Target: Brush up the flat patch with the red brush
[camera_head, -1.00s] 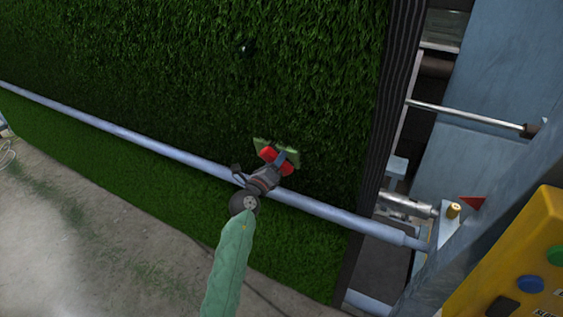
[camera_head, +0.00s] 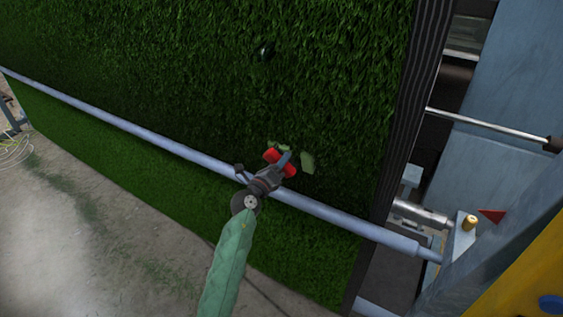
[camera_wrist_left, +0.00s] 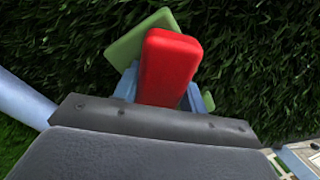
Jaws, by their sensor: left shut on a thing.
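My left gripper (camera_head: 281,160) is shut on the red brush (camera_head: 272,155), in front of the turf panel just above the pale blue rail. The brush also shows in the left wrist view (camera_wrist_left: 168,68), its red block held between the blue fingers. The flat patch (camera_head: 307,163) is a lighter green area on the dark turf, partly hidden behind the brush and fingers. It shows behind the brush in the left wrist view (camera_wrist_left: 133,42). I cannot tell whether the brush touches it. My right gripper is not in view.
The pale blue rail (camera_head: 130,118) crosses in front of the turf panel (camera_head: 170,50), below the gripper. A blue-grey frame (camera_head: 510,120) and a yellow panel (camera_head: 530,285) stand at the right.

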